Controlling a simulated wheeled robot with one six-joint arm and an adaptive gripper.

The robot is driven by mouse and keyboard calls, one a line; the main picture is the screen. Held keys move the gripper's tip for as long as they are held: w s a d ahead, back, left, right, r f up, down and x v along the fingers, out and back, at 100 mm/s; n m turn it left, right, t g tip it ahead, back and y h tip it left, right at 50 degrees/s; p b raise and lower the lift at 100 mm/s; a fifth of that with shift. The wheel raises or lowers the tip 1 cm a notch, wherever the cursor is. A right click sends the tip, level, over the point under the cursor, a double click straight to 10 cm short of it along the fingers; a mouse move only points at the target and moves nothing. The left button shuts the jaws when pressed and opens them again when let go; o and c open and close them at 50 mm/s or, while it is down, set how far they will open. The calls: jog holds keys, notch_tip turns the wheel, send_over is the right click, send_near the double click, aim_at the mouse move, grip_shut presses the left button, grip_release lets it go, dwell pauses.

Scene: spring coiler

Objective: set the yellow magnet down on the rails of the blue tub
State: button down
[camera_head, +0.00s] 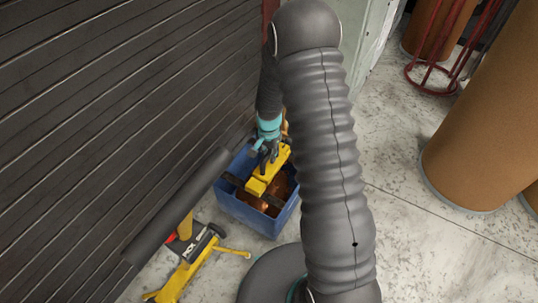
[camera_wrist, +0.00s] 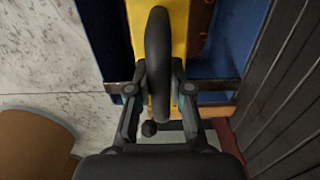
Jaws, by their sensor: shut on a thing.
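The yellow magnet (camera_head: 262,183) is a long block over the open top of the blue tub (camera_head: 238,209) in the head view. My gripper (camera_head: 268,156) is above its far part. In the wrist view my gripper (camera_wrist: 159,92) is shut on the dark handle (camera_wrist: 158,45) of the magnet (camera_wrist: 180,22). The blue tub (camera_wrist: 228,50) shows on both sides of it. Dark rails (camera_head: 232,180) cross the tub, and the magnet lies across them as seen from above. A rail also shows in the wrist view (camera_wrist: 217,86). I cannot tell whether magnet and rails touch.
Copper-coloured pieces (camera_head: 253,202) lie inside the tub. A dark slatted wall (camera_head: 110,100) stands close at the left. A yellow pallet-jack-like tool (camera_head: 187,265) is on the floor in front. Large brown drums (camera_head: 485,130) stand at right, with bare floor (camera_head: 420,240) between.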

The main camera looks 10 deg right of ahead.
jog(key=shift+f, duration=0.15)
dwell(0.3)
jog(key=c, duration=1)
grip_release()
notch_tip(320, 180, up, 12)
